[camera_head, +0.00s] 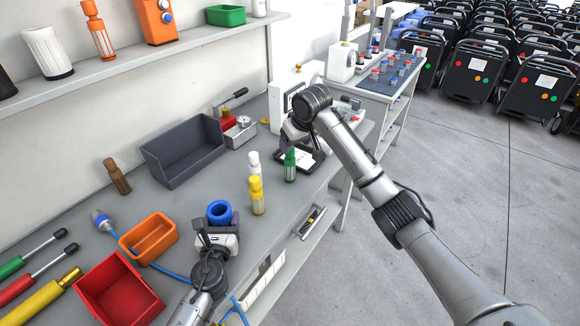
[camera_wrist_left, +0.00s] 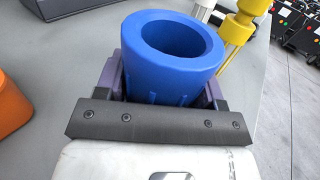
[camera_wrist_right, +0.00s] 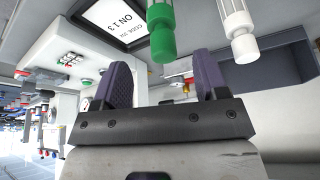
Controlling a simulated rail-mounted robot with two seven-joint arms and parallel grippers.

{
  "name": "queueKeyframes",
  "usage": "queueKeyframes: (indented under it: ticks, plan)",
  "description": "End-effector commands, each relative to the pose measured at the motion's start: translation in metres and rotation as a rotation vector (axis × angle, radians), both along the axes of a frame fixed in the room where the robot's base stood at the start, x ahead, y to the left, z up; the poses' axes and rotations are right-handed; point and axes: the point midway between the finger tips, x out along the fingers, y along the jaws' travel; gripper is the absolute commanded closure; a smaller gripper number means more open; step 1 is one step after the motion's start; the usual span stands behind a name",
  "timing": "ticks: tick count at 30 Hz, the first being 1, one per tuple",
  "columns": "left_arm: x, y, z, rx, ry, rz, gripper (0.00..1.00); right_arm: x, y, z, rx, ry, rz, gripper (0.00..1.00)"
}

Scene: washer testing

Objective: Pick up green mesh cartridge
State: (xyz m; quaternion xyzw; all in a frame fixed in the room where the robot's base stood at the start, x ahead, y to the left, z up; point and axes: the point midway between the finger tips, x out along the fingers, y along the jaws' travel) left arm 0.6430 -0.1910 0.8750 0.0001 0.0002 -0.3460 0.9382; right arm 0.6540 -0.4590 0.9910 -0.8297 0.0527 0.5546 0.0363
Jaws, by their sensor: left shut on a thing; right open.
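The green mesh cartridge (camera_head: 290,166) stands upright on the grey bench, to the right of a white cartridge (camera_head: 254,162) and a yellow one (camera_head: 257,196). My right gripper (camera_wrist_right: 163,78) is open and empty. In the right wrist view the green cartridge (camera_wrist_right: 160,32) shows beyond the fingertips, roughly in line with the gap between them and apart from them. In the head view my right wrist is just above and behind it, and its fingers are largely hidden. My left gripper (camera_wrist_left: 165,88) is shut on a blue hollow cylinder (camera_wrist_left: 170,50), also seen in the head view (camera_head: 220,211).
A grey open bin (camera_head: 184,152), an orange tray (camera_head: 149,238), a red bin (camera_head: 117,290) and a brown cartridge (camera_head: 117,176) stand on the bench. A device with a display (camera_wrist_right: 118,24) is close to my right gripper. A shelf (camera_head: 150,53) runs along the wall.

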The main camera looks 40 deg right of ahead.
Motion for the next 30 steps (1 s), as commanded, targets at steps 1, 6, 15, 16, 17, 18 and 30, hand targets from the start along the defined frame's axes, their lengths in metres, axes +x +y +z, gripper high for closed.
queueKeyframes:
  ticks: [1,6,15,16,17,18,30]
  plan:
    - [0.0,0.0,0.001,-0.001,-0.002,0.0,0.81,0.002,0.0,-0.005,0.0,0.002,0.0,0.33]
    - [0.0,0.0,0.001,-0.001,-0.002,0.0,0.81,0.005,0.0,-0.013,-0.001,0.0,0.001,0.33]
    - [0.0,0.0,0.001,-0.001,-0.002,0.0,0.81,0.02,0.002,-0.042,0.0,0.003,0.001,0.33]
    - [0.0,0.0,0.001,-0.001,-0.002,0.0,0.81,0.022,0.001,-0.046,0.0,0.003,0.001,0.33]
    - [0.0,0.0,0.001,-0.001,-0.002,0.0,0.81,0.023,0.001,-0.049,0.0,0.002,0.001,0.33]
    - [0.0,0.0,0.001,-0.001,-0.002,0.0,0.81,0.024,0.001,-0.052,-0.001,0.003,0.001,0.33]
    - [0.0,0.0,0.001,-0.001,-0.002,0.0,0.81,0.028,0.0,-0.061,-0.001,0.0,0.001,0.33]
